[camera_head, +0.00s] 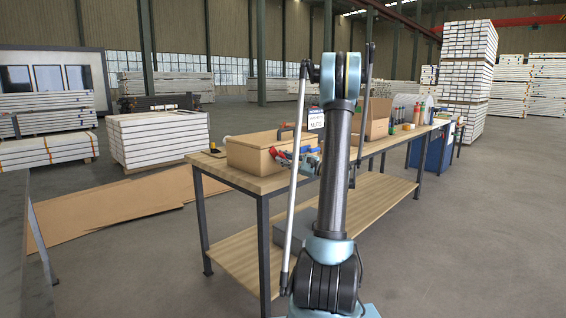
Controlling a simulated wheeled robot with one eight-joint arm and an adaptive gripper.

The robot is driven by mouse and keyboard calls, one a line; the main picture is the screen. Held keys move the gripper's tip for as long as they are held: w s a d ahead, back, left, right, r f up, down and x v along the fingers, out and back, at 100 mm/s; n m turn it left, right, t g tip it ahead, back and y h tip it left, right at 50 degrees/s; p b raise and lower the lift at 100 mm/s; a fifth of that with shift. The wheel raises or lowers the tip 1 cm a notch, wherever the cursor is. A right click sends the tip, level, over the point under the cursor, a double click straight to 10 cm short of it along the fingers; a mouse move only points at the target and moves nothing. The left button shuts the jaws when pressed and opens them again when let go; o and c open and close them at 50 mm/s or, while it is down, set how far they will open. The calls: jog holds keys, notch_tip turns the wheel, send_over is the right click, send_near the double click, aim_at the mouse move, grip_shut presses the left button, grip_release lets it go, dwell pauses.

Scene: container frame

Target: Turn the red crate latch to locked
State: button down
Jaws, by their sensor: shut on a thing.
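The wooden crate (250,157) stands on the near end of the workbench. The red latch (281,158) shows as a small red shape low at the crate's right front corner. My gripper (289,158) reaches it from the right and is shut on it. The gripper is small in the picture and my arm hides part of the space to its right. The latch's exact angle cannot be made out.
The workbench (262,187) has a lower shelf with a grey box (292,232). Another box (371,127) and several bottles stand farther along the top. A flat brown sheet (110,212) lies on the floor at left. The floor at right is clear.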

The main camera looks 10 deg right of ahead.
jog(key=m+t, duration=0.1)
jog(key=m, duration=0.1)
jog(key=m+t, duration=0.1)
jog(key=m, duration=0.2)
jog(key=shift+s+a+f, duration=0.1)
jog(key=shift+a+f, duration=0.05)
jog(key=shift+a, duration=0.05)
jog(key=shift+m+t+h, duration=0.3)
jog(key=shift+m+t, duration=1)
jog(key=shift+m, duration=1.5)
jog(key=c, duration=1.5)
grip_release()
jog(key=shift+a, duration=0.1)
jog(key=shift+d, duration=0.25)
